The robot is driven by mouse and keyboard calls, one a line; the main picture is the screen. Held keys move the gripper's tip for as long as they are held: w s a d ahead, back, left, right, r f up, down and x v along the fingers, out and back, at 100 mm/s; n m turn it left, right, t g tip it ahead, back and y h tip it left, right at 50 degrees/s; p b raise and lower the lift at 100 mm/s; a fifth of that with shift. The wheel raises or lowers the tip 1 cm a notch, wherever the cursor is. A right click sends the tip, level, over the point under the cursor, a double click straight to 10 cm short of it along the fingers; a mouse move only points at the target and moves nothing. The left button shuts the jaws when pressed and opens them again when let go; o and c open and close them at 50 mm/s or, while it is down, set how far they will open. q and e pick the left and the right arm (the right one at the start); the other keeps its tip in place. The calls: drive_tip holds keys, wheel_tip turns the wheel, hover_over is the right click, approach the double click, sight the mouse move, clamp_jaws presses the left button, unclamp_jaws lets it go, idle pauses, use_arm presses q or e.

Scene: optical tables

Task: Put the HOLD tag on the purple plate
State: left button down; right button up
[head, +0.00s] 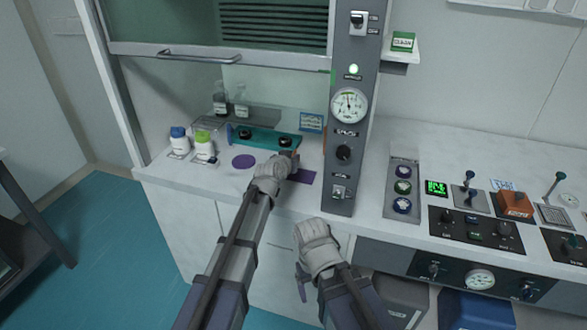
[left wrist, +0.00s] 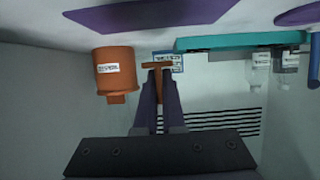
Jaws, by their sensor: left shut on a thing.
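My left gripper (head: 289,161) is inside the hood, just above the bench near the purple plate (head: 304,177). In the left wrist view, which is upside down, its fingers (left wrist: 157,80) are shut on a thin orange-brown piece (left wrist: 157,65), seen nearly edge-on. This looks like the HOLD tag, but no lettering can be read. The purple plate (left wrist: 150,14) is a flat rectangle, apart from the held piece; in the head view my gripper partly covers it. My right gripper (head: 302,284) hangs in front of the bench, its fingers pointing down and too small to judge.
An orange labelled jar (left wrist: 115,70) stands close beside the left gripper. A teal tray (head: 262,138), a round purple plate (head: 243,161) and white bottles (head: 204,147) are nearby. The gauge column (head: 341,175) stands to the right.

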use_arm(q)
drive_tip(key=shift+f+b, duration=1.1)
drive_tip(key=shift+f, duration=0.4)
drive_tip(key=shift+f, duration=0.1)
drive_tip(key=shift+f+b, duration=0.3)
drive_tip(key=shift+b, duration=0.1)
drive_tip(key=shift+s+f, duration=0.1)
drive_tip(key=shift+s, duration=0.05)
